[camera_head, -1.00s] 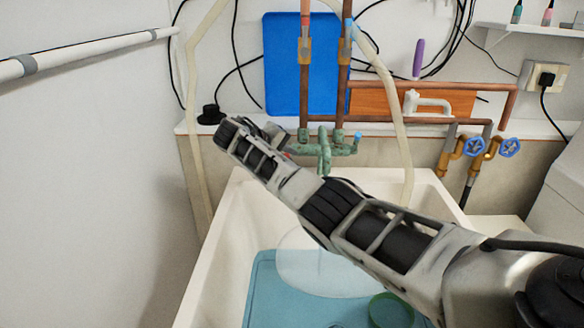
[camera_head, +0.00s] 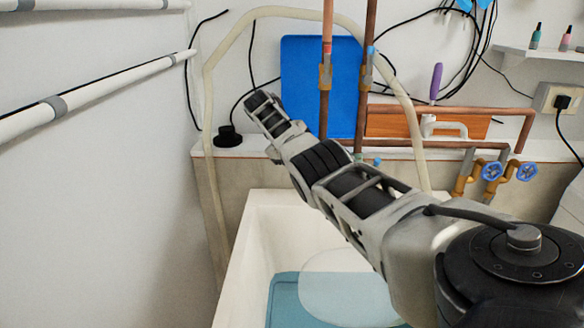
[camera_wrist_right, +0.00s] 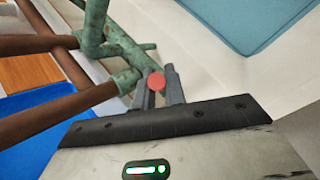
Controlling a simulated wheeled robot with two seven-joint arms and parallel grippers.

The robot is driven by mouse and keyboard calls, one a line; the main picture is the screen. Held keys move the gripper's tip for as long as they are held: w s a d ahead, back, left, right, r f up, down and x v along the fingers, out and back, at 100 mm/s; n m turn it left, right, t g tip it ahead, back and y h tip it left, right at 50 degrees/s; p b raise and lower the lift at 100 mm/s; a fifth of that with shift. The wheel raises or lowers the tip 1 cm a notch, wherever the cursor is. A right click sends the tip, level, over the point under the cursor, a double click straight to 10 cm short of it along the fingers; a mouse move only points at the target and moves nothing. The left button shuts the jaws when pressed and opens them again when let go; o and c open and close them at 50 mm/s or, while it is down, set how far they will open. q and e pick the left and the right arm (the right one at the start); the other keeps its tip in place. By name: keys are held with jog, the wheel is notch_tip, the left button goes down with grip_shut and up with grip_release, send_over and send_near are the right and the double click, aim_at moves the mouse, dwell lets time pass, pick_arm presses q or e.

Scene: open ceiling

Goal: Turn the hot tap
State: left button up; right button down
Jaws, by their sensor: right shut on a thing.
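The hot tap's red knob (camera_wrist_right: 156,82) shows in the right wrist view, at the end of a green, corroded tap body (camera_wrist_right: 118,52). My right gripper (camera_wrist_right: 159,74) is shut on this knob, with its grey fingers on either side of it. In the head view my right arm crosses from the lower right to the upper left, and hides the red knob, the gripper and most of the tap body. Only the blue end of the cold tap (camera_head: 376,160) shows just past my arm. My left gripper is not in view.
A white sink (camera_head: 250,235) holding a blue mat (camera_head: 283,297) lies below my arm. Copper pipes (camera_head: 325,110) rise in front of a blue board (camera_head: 300,65). A pale hose (camera_head: 208,120) arches over the ledge. Blue valve wheels (camera_head: 492,171) are at the right.

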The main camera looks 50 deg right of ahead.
jog(key=shift+w+d+y+b, duration=0.1)
jog(key=shift+y+b, duration=0.3)
dwell(0.6)
jog(key=c, duration=1.5)
grip_release()
jog(key=shift+o, duration=0.2)
jog(key=shift+r, duration=0.1)
